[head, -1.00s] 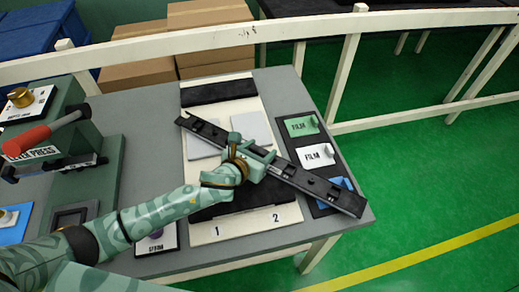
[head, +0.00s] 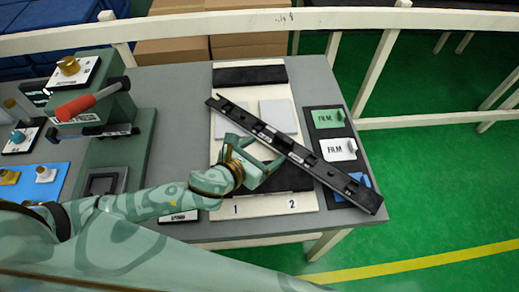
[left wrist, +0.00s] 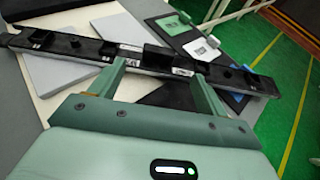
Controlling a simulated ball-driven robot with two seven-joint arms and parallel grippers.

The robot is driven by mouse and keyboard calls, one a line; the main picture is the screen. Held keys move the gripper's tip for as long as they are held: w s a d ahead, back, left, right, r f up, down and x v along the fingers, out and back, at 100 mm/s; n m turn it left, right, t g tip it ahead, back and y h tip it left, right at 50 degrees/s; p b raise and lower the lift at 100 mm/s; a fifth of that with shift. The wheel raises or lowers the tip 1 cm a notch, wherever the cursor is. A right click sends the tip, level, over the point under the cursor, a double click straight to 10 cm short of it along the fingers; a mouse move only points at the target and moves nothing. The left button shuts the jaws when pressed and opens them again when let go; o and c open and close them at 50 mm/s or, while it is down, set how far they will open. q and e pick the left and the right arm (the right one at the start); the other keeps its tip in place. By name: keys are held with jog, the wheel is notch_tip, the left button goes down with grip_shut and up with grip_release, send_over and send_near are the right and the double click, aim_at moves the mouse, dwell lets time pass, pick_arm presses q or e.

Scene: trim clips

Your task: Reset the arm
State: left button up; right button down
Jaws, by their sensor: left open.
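My left gripper (head: 258,160) is open over the lower middle of the white board (head: 262,214). A long black trim strip (head: 330,174) with clips along it lies diagonally across the board and the film panel. In the left wrist view the strip (left wrist: 255,82) runs just beyond my open fingers (left wrist: 160,85). I cannot tell whether a finger touches it. Two light grey pads (head: 281,116) are partly covered by the strip. The board's front carries the marks 1 and 2. My right gripper is not in view.
A lever press (head: 108,118) with a red handle stands on the left of the grey table (head: 176,88). Film tabs in green (head: 327,118), white (head: 338,149) and blue sit on a black panel at right. A white rail (head: 340,18) runs behind; green floor lies beyond.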

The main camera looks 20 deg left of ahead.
pick_arm(q)
jog(key=shift+s+a+r, duration=0.2)
jog(key=shift+s+r, duration=0.05)
jog(key=shift+s, duration=0.3)
